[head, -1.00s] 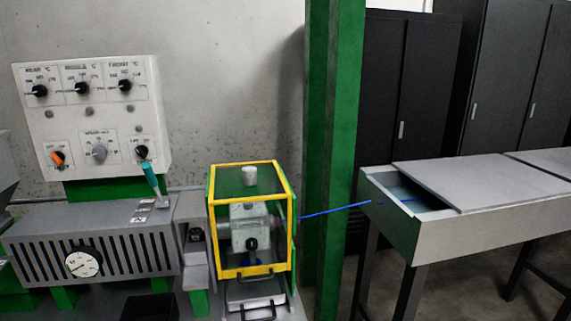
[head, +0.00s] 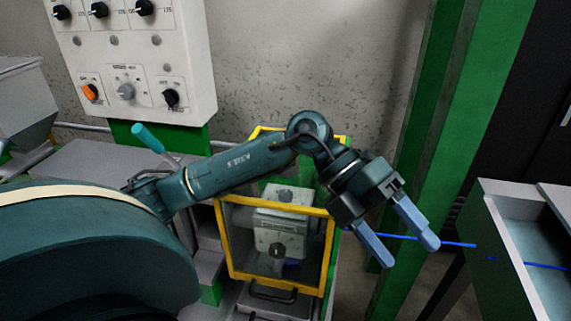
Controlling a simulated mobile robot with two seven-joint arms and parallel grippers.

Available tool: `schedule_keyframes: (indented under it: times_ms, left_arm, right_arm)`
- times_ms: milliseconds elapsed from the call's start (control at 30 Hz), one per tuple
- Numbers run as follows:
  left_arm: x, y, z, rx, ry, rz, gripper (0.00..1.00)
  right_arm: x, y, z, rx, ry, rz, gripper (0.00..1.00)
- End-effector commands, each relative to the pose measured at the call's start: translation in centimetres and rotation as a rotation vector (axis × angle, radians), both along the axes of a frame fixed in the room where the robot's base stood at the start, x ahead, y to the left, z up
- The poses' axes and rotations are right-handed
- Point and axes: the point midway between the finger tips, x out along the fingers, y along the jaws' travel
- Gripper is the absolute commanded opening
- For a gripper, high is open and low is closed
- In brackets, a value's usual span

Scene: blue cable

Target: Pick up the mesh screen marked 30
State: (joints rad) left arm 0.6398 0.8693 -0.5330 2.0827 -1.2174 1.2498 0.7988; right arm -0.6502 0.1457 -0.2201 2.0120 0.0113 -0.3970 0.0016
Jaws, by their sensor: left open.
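I cannot make out a mesh screen marked 30 in the head view. My left gripper (head: 407,249) is open and empty, with its two blue-grey fingers pointing down and to the right. It hangs in front of the right side of the yellow-framed guard box (head: 228,244), and its fingers overlap the blue cable (head: 458,243) in the picture. I cannot tell whether they touch the cable. The cable runs right from the box to the grey trough (head: 500,232). My left arm hides much of the machine. My right gripper is not in view.
A white control panel (head: 150,55) with knobs is on the wall at upper left. A teal-handled lever (head: 148,137) stands below it. A drawer-like tray with a handle (head: 272,296) sits under the guard box.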

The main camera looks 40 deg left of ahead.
Motion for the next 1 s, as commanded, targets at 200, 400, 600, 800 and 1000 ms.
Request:
schedule_keyframes:
  times_ms: [200, 400, 600, 800, 1000]
  left_arm:
    - [3.7, 14.4, 2.9, 0.749, -0.168, 0.278, 0.69]
    - [3.6, 23.0, 7.6, 1.062, -0.181, 0.589, 0.69]
    - [3.7, 25.2, 6.8, 1.126, -0.171, 0.671, 0.69]
    - [5.0, 25.8, 3.4, 1.126, -0.168, 0.668, 0.69]
    - [5.8, 26.2, 1.6, 1.124, -0.173, 0.668, 0.69]
  right_arm:
    - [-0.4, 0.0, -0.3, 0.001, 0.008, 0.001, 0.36]
    - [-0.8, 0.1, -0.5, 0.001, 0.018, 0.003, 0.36]
    - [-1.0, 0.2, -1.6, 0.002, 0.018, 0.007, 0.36]
    - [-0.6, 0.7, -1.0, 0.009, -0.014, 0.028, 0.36]
    - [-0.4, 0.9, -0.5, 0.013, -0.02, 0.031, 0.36]
